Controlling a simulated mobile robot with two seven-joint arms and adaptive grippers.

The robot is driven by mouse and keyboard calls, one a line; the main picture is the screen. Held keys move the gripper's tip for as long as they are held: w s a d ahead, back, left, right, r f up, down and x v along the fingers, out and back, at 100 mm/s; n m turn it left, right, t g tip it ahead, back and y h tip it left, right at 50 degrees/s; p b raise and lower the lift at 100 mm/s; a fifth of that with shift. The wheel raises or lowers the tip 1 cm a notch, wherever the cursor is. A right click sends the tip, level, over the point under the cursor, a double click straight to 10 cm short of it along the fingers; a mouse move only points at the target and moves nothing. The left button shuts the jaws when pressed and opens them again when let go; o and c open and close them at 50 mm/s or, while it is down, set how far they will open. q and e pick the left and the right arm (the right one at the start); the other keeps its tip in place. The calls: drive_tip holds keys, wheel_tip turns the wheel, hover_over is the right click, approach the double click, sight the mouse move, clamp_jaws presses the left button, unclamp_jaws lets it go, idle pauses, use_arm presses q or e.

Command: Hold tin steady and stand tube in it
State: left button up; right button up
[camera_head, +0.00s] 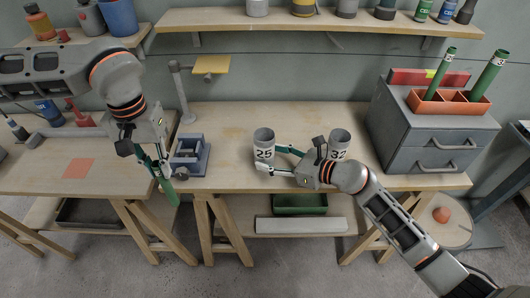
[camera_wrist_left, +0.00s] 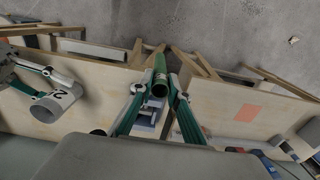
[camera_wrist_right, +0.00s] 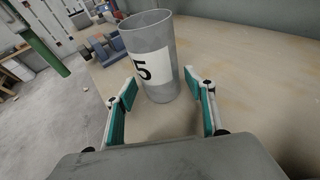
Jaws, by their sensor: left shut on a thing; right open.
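A grey tin labelled 25 (camera_head: 264,136) stands upright on the middle table. It also shows in the right wrist view (camera_wrist_right: 151,45) and at the left of the left wrist view (camera_wrist_left: 53,106). My right gripper (camera_wrist_right: 160,92) is open, its fingers on either side of the tin's lower part; I cannot tell whether they touch it. My left gripper (camera_wrist_left: 160,94) is shut on a green tube (camera_wrist_left: 160,68), held in front of the tables' edge, left of the tin. In the head view the tube (camera_head: 171,194) hangs tilted below the gripper.
A second tin labelled 32 (camera_head: 340,138) stands right of my right gripper. A blue-grey fixture (camera_head: 190,152) stands at the table's left. Two green tubes stand in an orange rack (camera_head: 447,105) on the grey drawer cabinet (camera_head: 410,133). A shelf (camera_head: 300,21) runs above.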

use_arm(q)
drive_tip(key=shift+f, duration=0.2)
use_arm(e)
drive_tip(key=shift+x, duration=0.95)
drive_tip(key=shift+c, duration=0.3)
drive_tip(key=c, duration=0.7)
drive_tip(key=shift+o, duration=0.2)
use_arm(q)
drive_tip(key=w+d+r+n, duration=0.5)
drive_tip(key=w+d+r, duration=0.3)
drive_tip(key=d+r, duration=0.3)
drive_tip(key=w+d+r+n, duration=0.6)
drive_tip(key=d+r, duration=0.4)
drive_tip(key=d, duration=0.4)
wheel_tip(320, 180, down, 19)
drive_tip(key=w, duration=0.1)
drive_tip(key=shift+w+a+m, duration=0.15)
drive_tip(key=shift+a+m, duration=0.1)
drive_tip(key=shift+m, duration=0.05)
